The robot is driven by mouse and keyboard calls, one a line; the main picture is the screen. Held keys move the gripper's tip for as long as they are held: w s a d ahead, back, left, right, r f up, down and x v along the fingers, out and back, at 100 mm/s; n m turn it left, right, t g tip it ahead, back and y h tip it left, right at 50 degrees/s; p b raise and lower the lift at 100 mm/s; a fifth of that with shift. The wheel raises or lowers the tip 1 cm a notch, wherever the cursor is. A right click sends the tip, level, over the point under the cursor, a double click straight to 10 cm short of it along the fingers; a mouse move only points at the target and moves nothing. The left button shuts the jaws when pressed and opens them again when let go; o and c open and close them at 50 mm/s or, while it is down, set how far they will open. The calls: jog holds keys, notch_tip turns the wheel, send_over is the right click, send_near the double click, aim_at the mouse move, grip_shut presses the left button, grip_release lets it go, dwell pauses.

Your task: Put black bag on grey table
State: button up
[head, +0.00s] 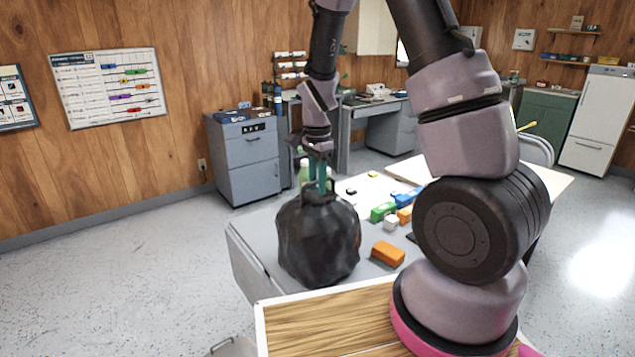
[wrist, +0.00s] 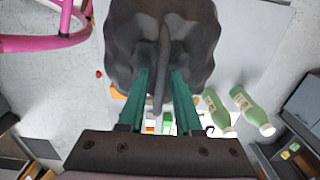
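The black bag (head: 318,240) is dark and lumpy with a narrow gathered top. In the head view it is over the near left part of the grey table (head: 252,262); I cannot tell whether its underside touches the tabletop. My gripper (head: 318,180) points down from above, its teal fingers on either side of the bag's top.
An orange block (head: 388,253), a green block (head: 382,211) and other small coloured pieces lie right of the bag. Pale green bottles (wrist: 250,108) stand close by. A wood-topped surface (head: 320,320) is in front. Open floor lies left.

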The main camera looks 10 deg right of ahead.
dwell(0.3)
notch_tip(320, 180, up, 12)
jog(key=s+d+r+n+t+y, duration=0.1)
jog(key=s+d+r+n+t, duration=0.2)
jog(key=s+r, duration=0.5)
jog(key=s+d+r+n+t+y, duration=0.1)
jog(key=s+r+n+t, duration=0.3)
jog(key=s+r, duration=0.5)
jog(key=s+d+n, duration=0.1)
jog(key=s+n, duration=0.1)
jog(key=shift+d+r+n, duration=0.3)
jog(key=shift+d, duration=0.1)
jog(key=shift+s, duration=0.1)
